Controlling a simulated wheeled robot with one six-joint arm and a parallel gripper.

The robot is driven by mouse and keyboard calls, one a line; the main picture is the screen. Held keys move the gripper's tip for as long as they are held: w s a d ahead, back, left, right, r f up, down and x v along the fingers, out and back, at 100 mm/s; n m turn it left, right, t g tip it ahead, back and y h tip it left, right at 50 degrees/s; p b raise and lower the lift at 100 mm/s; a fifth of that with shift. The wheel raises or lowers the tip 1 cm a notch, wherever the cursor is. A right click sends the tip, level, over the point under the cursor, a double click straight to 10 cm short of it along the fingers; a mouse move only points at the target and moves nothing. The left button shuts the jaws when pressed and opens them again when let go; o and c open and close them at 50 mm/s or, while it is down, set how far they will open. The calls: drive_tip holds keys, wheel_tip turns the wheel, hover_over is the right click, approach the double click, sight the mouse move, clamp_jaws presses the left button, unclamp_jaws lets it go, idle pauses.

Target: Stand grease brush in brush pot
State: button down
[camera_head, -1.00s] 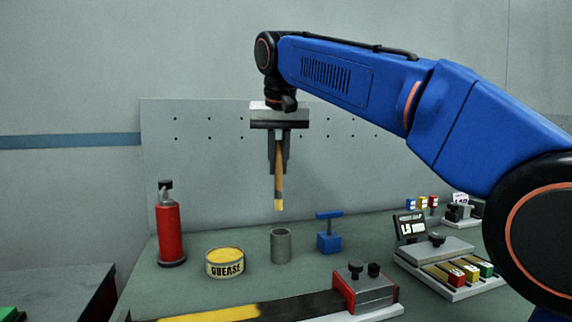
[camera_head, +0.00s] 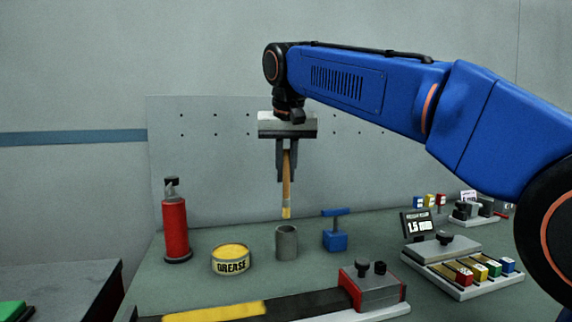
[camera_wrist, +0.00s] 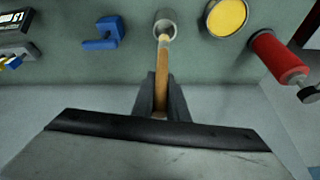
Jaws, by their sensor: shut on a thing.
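The grease brush (camera_head: 287,190) hangs upright with its yellow bristle end down. My gripper (camera_head: 287,172) is shut on its wooden handle. The grey brush pot (camera_head: 287,243) stands open on the bench below the brush. In the head view the bristle tip is a little above the pot's rim and in line with it. In the wrist view the brush (camera_wrist: 162,75) points to the pot (camera_wrist: 166,21), and its tip overlaps the pot's mouth. My gripper (camera_wrist: 160,100) shows there too. Whether the tip is inside the mouth cannot be told from that view.
A yellow grease tin (camera_head: 230,260) stands left of the pot, and a red bottle (camera_head: 176,230) farther left. A blue T-handled tool (camera_head: 335,232) is close on the right. A red-ended fixture (camera_head: 372,287) lies in front, and a label tray (camera_head: 462,270) at right.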

drive_tip(key=shift+f, duration=3.5)
drive_tip(key=c, duration=1.7)
unclamp_jaws()
drive_tip(key=shift+o, duration=0.2)
drive_tip(key=shift+r, duration=0.1)
wheel_tip(320, 180, up, 16)
hover_over(286, 197)
drive_tip(key=s, duration=0.4)
drive_tip(key=shift+s+d, duration=0.15)
drive_tip(key=shift+d, duration=0.1)
